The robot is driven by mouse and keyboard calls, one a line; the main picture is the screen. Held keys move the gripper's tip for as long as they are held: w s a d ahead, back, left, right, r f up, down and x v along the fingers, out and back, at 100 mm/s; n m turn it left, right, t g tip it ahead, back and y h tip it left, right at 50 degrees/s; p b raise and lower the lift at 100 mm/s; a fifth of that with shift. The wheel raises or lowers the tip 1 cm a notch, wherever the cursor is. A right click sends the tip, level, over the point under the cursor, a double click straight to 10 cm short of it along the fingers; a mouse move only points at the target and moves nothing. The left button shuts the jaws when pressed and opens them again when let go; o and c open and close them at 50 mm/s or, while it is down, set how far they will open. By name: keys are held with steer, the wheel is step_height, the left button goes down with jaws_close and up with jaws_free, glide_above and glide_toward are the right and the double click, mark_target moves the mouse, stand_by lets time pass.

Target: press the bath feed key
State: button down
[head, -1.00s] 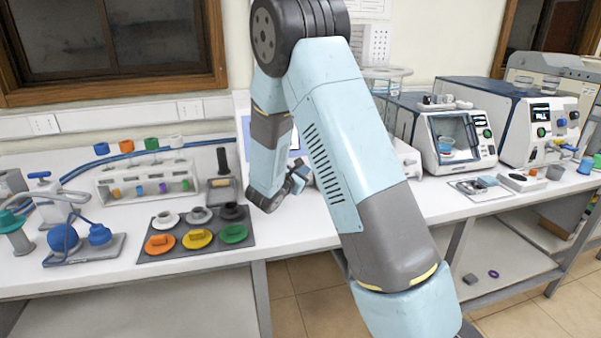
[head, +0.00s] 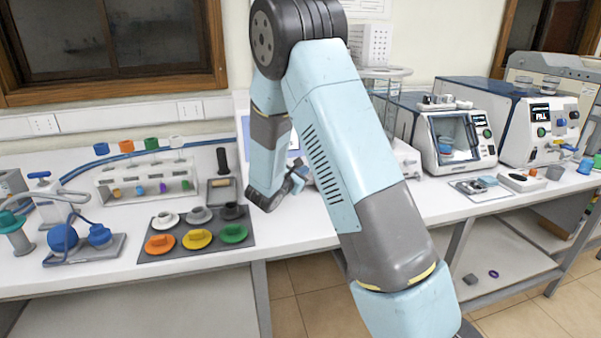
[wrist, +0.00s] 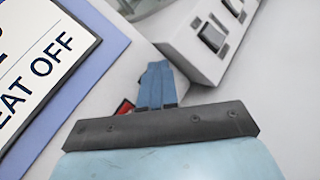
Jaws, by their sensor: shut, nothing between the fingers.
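In the wrist view my gripper (wrist: 157,70) has its blue fingers together, with nothing between them. The tips are at the near edge of a light housing (wrist: 180,40) with dark rocker-like switches (wrist: 212,38). A small red part (wrist: 124,108) shows just left of the fingers, mostly hidden by my gripper. No label marks which one is the bath feed key. I cannot tell whether the fingertips touch anything. A screen (wrist: 40,70) at left reads "…EAT OFF". In the head view my gripper (head: 298,176) is small and partly covered by my arm.
A dark mat (head: 150,255) with several coloured cups lies left of my arm, before a tube rack (head: 105,188). A windowed instrument (head: 430,125) and another with a small display (head: 525,130) stand at right.

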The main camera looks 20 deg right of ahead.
steer(key=shift+s, duration=0.1)
stand_by(0.3)
steer(key=shift+s+r, duration=0.3)
steer(key=shift+s, duration=0.35)
steer(key=shift+s+r, duration=0.3)
steer(key=shift+s, duration=0.5)
steer(key=shift+s+r, duration=0.35)
steer(key=shift+s, duration=0.4)
steer(key=shift+s+r, duration=0.3)
steer(key=shift+s, duration=0.5)
